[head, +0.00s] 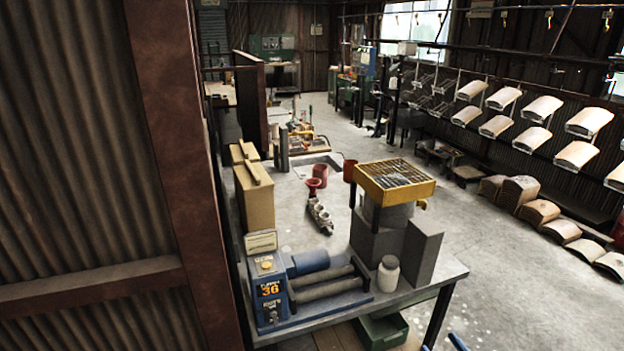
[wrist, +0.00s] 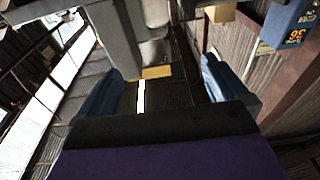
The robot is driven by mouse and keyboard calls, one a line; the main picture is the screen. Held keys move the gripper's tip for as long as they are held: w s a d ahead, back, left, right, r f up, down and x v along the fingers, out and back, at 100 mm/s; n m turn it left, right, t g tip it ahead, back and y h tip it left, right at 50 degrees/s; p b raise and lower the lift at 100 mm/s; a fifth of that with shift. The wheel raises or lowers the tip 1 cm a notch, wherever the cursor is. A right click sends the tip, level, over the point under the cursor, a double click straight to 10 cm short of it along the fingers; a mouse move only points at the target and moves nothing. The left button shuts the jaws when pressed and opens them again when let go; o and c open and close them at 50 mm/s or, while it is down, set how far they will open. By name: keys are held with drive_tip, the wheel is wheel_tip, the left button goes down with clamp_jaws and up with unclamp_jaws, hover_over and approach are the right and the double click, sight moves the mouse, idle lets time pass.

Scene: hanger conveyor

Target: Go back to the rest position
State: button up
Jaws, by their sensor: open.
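My gripper (wrist: 165,84) shows in the wrist view as two blue fingers set wide apart, with nothing between them. Two small blue tips at the bottom edge of the head view look like my gripper (head: 442,345), in front of the workbench's right front corner. The rest of the arm is out of the head view. No object is held.
The workbench (head: 415,290) carries a blue roller machine (head: 270,290), a white jar (head: 388,275), grey blocks (head: 424,250) and a yellow-framed sieve (head: 395,180). A rusty post (head: 190,150) stands close at left. Curved panels (head: 535,108) hang at right. Open floor (head: 490,270) lies right of the bench.

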drive_tip(key=w+d+r+g+h, duration=0.2)
drive_tip(key=w+r+g+h, duration=0.4)
drive_tip(key=w+r, duration=0.35)
drive_tip(key=s+a+r+m+g+h, duration=0.25)
drive_tip(key=s+a+r+g, duration=0.25)
drive_tip(key=s+r, duration=0.45)
drive_tip(key=s+a+r+g, duration=0.3)
drive_tip(key=s+a, duration=0.3)
drive_tip(key=s, duration=0.7)
drive_tip(key=s+a+r+m+g+y, duration=0.1)
drive_tip(key=s+a+r+g, duration=0.2)
drive_tip(key=s+a, duration=0.4)
drive_tip(key=s+a+r+m+g, duration=0.1)
drive_tip(key=s+a+r+g, duration=0.2)
drive_tip(key=s, duration=1.5)
drive_tip(key=a+r, duration=0.1)
drive_tip(key=a, duration=0.3)
drive_tip(key=shift+s+a+r, duration=0.15)
drive_tip(key=shift+s+a, duration=0.1)
drive_tip(key=shift+s, duration=0.15)
drive_tip(key=shift+y, duration=0.25)
